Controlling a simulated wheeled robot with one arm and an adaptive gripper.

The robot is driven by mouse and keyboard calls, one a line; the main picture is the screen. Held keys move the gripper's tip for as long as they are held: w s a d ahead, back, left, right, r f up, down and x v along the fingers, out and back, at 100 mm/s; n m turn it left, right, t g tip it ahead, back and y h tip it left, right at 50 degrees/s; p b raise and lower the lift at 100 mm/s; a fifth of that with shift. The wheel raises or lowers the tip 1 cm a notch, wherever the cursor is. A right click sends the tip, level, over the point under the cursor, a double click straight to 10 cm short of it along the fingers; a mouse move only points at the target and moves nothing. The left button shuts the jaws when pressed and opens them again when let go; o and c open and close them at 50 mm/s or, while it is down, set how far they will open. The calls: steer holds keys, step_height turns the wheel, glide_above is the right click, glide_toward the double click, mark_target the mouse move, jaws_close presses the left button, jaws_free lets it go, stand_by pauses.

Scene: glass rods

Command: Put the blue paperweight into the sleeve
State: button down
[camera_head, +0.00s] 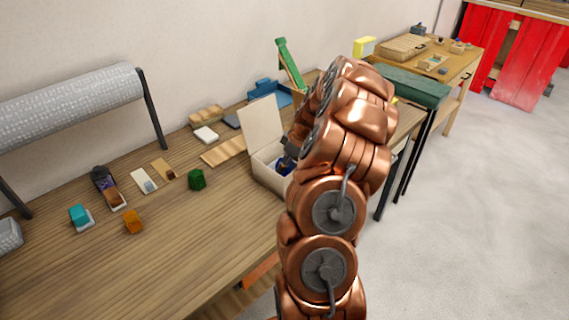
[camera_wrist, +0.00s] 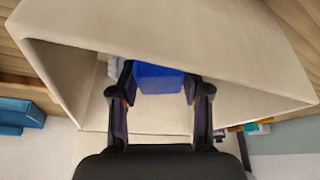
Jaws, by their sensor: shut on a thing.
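The blue paperweight (camera_wrist: 158,78) sits between the two dark fingers of my gripper (camera_wrist: 160,88) in the wrist view. My gripper is shut on it, within the opening of a cream box (camera_wrist: 190,30). In the head view the box (camera_head: 268,178) stands open on the wooden table, its lid (camera_head: 261,127) raised at the back. A bit of the blue paperweight (camera_head: 284,167) shows inside, partly hidden by my arm. A whitish grey thing (camera_wrist: 112,66) shows beside the left finger. I cannot tell whether it is the sleeve.
A green block (camera_head: 196,180), an orange block (camera_head: 133,222) and a teal block (camera_head: 79,214) lie left of the box. A fabric roll (camera_head: 70,105) stands on a rack behind. A blue holder (camera_head: 270,90) is beyond the box.

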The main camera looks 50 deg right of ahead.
steer(key=shift+f, duration=0.2)
steer(key=c, duration=0.8)
jaws_free()
steer(key=shift+r, duration=0.15)
steer(key=shift+r+p, duration=0.35)
steer(key=shift+p, duration=0.15)
steer(key=shift+d+r+b, duration=0.15)
steer(key=shift+r+b, duration=0.05)
steer(key=shift+b, duration=0.1)
steer(key=b+v, duration=0.3)
steer(key=v, duration=0.8)
steer(key=shift+r, duration=0.2)
